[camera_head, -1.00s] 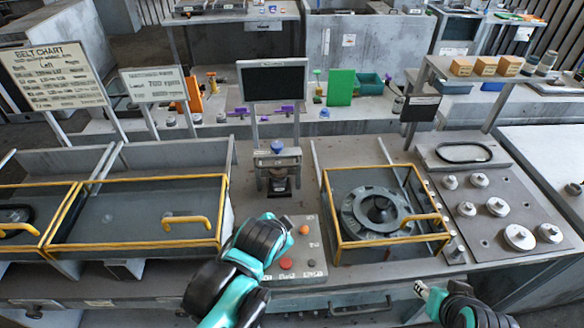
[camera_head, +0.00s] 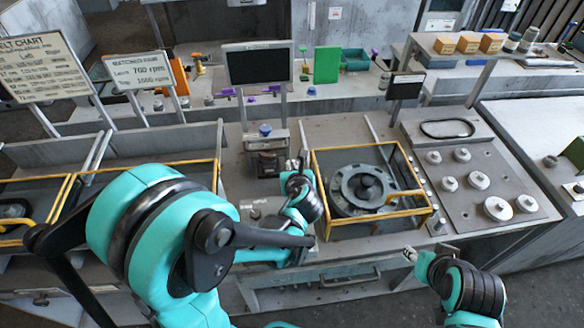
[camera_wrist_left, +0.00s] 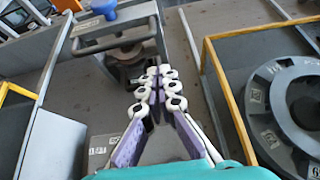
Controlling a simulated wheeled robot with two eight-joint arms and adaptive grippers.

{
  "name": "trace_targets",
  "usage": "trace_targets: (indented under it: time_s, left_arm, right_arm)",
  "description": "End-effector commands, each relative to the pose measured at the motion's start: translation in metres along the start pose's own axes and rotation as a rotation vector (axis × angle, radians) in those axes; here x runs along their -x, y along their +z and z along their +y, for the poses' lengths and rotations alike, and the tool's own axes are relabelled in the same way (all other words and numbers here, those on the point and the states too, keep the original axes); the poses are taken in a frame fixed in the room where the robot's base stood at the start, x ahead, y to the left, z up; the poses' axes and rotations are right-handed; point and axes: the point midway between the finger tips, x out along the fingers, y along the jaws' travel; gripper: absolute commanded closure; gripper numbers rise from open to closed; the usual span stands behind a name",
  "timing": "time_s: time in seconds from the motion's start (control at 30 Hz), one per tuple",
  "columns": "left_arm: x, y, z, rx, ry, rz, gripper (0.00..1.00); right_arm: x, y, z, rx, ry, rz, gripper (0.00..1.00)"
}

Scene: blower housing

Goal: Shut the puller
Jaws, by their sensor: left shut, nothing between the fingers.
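What looks like the puller (camera_head: 266,152), a grey metal fixture with a blue knob on top, stands at the back middle of the bench. The left wrist view shows its grey bar handle and frame (camera_wrist_left: 118,38), with a dark round part beneath. My left gripper (camera_head: 293,166) is just to the right of the puller in the head view. It is shut and empty, with its fingertips (camera_wrist_left: 160,75) pointing at the puller's lower right side; I cannot tell whether they touch it. My right gripper (camera_head: 410,254) hangs in front of the bench, too small to read.
A yellow-framed guard (camera_head: 318,190) surrounds a dark round rotor (camera_head: 366,188) right of my left gripper. A plate with several silver knobs (camera_head: 478,180) lies farther right. A dark monitor (camera_head: 258,66) stands behind the puller. My left arm hides the button panel.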

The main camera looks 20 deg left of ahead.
Motion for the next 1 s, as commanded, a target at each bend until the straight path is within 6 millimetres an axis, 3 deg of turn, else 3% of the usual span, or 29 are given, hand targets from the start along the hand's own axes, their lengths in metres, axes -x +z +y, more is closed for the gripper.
trace_targets:
  time_s: [0.2,0.4,0.6,1.0]
  left_arm:
    - [-0.05,-0.002,0.001,0.004,0.003,0.001,1.0]
    - [-0.079,0.011,0.001,0.004,0.002,0.0,1.0]
    - [-0.091,0.019,0.001,0.004,0.0,0.002,1.0]
    - [-0.094,0.021,0.001,0.004,0.0,0.001,1.0]
  right_arm:
    - [-0.012,0.008,0.0,0.0,0.0,0.0,0.6]
    - [-0.014,0.01,0.0,0.0,0.0,0.0,0.6]
    - [-0.015,0.011,0.0,0.0,0.0,0.0,0.6]
    - [-0.016,0.011,0.0,0.0,0.0,0.0,0.6]
